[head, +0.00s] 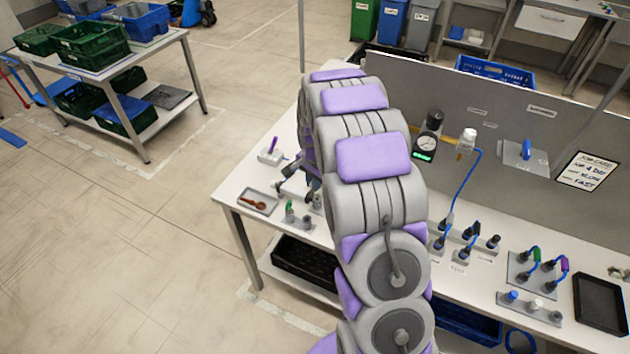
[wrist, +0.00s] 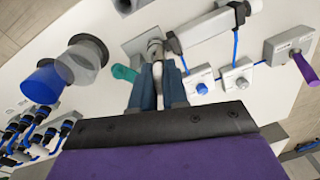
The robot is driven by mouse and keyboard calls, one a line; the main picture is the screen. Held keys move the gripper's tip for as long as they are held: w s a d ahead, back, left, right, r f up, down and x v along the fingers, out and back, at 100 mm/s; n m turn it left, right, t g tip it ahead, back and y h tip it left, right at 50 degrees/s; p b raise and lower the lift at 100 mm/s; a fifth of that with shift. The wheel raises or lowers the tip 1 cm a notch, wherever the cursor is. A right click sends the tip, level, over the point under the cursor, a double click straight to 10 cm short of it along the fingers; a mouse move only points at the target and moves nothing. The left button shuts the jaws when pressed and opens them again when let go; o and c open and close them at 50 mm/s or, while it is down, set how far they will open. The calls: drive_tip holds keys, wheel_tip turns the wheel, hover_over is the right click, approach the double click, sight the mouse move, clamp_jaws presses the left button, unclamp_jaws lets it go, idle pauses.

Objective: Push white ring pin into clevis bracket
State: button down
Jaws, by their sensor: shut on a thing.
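In the wrist view my gripper (wrist: 158,68) has its two dark blue fingers close together on a small white ring pin (wrist: 155,47). The pin sits between the fingertips, and its shaft is mostly hidden. A grey clevis bracket (wrist: 138,45) on a flat plate lies right at the fingertips. The pin overlaps the bracket in this view; I cannot tell how deep it is in. In the head view my arm hides most of the gripper, the pin and the bracket at the left end of the bench.
A green handle (wrist: 123,73) lies close left of the fingers. Two blocks with a blue knob (wrist: 202,88) and a white knob (wrist: 241,83) stand to the right, below a grey bar. A purple handle (wrist: 303,68) is farther right. A tray (head: 257,201) holds a brown tool.

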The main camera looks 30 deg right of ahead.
drive_tip(key=shift+d, duration=0.1)
drive_tip(key=shift+d+f, duration=0.45)
drive_tip(key=shift+d, duration=0.3)
drive_tip(key=shift+d+f, duration=0.2)
drive_tip(key=shift+f+p, duration=0.4)
drive_tip(key=shift+f, duration=1.15)
idle(1.6)
drive_tip(key=shift+s+a+f, duration=0.15)
drive_tip(key=shift+s+f, duration=0.05)
drive_tip(key=shift+f, duration=0.35)
idle(0.6)
drive_tip(key=c, duration=1.1)
unclamp_jaws()
drive_tip(key=shift+w, duration=0.2)
drive_tip(key=shift+o, duration=0.2)
drive_tip(key=shift+s+r, duration=0.1)
drive_tip(key=shift+r, duration=0.05)
drive_tip(key=shift+o, duration=0.2)
